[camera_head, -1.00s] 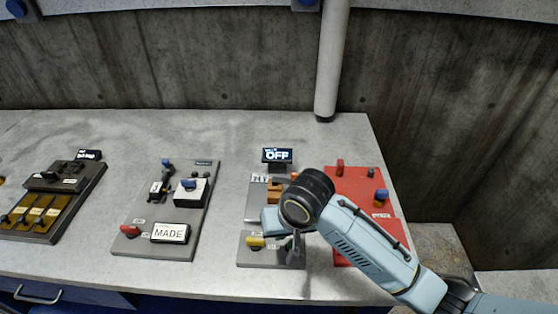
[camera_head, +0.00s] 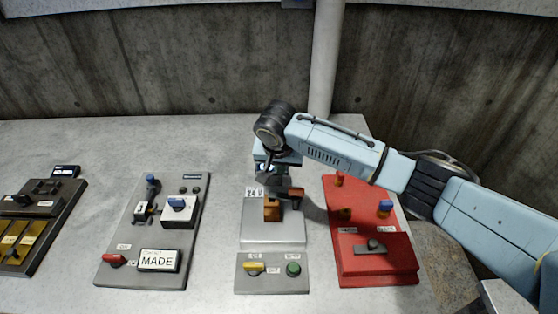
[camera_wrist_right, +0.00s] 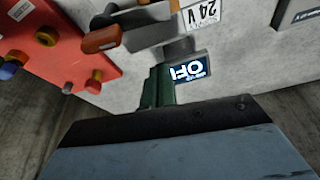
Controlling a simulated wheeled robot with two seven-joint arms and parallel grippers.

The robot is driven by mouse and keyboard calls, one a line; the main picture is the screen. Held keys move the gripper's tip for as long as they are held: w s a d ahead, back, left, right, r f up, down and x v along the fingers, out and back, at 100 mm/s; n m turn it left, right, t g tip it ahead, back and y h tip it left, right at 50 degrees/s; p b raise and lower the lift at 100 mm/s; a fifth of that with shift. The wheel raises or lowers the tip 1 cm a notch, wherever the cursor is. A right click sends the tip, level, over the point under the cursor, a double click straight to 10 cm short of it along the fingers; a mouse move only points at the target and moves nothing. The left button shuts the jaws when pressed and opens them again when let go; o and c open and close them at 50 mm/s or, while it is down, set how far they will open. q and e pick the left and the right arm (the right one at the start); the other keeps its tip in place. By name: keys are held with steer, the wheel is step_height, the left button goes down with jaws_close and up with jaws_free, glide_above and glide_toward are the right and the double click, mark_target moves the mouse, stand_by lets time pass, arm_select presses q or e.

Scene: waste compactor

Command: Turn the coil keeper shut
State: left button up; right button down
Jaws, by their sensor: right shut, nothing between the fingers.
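The 24 V panel (camera_head: 258,234) stands on the bench with an orange block (camera_head: 272,212) and an orange-brown handle (camera_head: 296,193) behind it on the right. The handle also shows in the wrist view (camera_wrist_right: 102,38), sticking out sideways from a metal part. No readable label tells me which part is the coil keeper. My right gripper (camera_head: 270,181) is shut and empty, over the rear of this panel, close to the handle. I cannot tell whether it touches anything. The display reading OFF (camera_wrist_right: 188,67) shows near my gripper in the wrist view. My left gripper is out of view.
A red panel (camera_head: 384,272) with knobs and a lever stands to the right. A front plate carries a yellow handle (camera_head: 254,266) and a green button (camera_head: 293,269). A grey panel (camera_head: 140,222) marked MADE is to the left. A pipe (camera_head: 325,60) rises behind.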

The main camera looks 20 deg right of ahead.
mark_target(277, 193)
steer(key=x, duration=0.3)
steer(key=shift+w+f, duration=0.1)
steer(key=shift+f, duration=0.15)
steer(key=s, duration=0.1)
steer(key=s+a, duration=0.1)
steer(key=shift+s+r+p, duration=0.1)
steer(key=shift+s+p, duration=0.2)
steer(key=shift+p, duration=0.1)
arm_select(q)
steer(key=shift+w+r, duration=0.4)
arm_select(e)
steer(key=shift+s+a, duration=0.3)
steer(key=shift+s, duration=0.2)
steer(key=p, duration=0.2)
steer(key=s+n+p, duration=0.1)
steer(key=p, duration=0.1)
steer(key=shift+s+a+r+p, duration=0.15)
steer(key=shift+a+r+p, duration=0.05)
steer(key=shift+a+p, duration=0.15)
steer(key=shift+s+f+n+y+p, duration=0.1)
steer(key=shift+f+n+y+p, duration=0.15)
steer(key=shift+n+p, duration=0.25)
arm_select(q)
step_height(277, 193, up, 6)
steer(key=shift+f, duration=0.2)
arm_select(e)
steer(key=shift+f, duration=0.1)
steer(key=shift+s+a+f, duration=0.1)
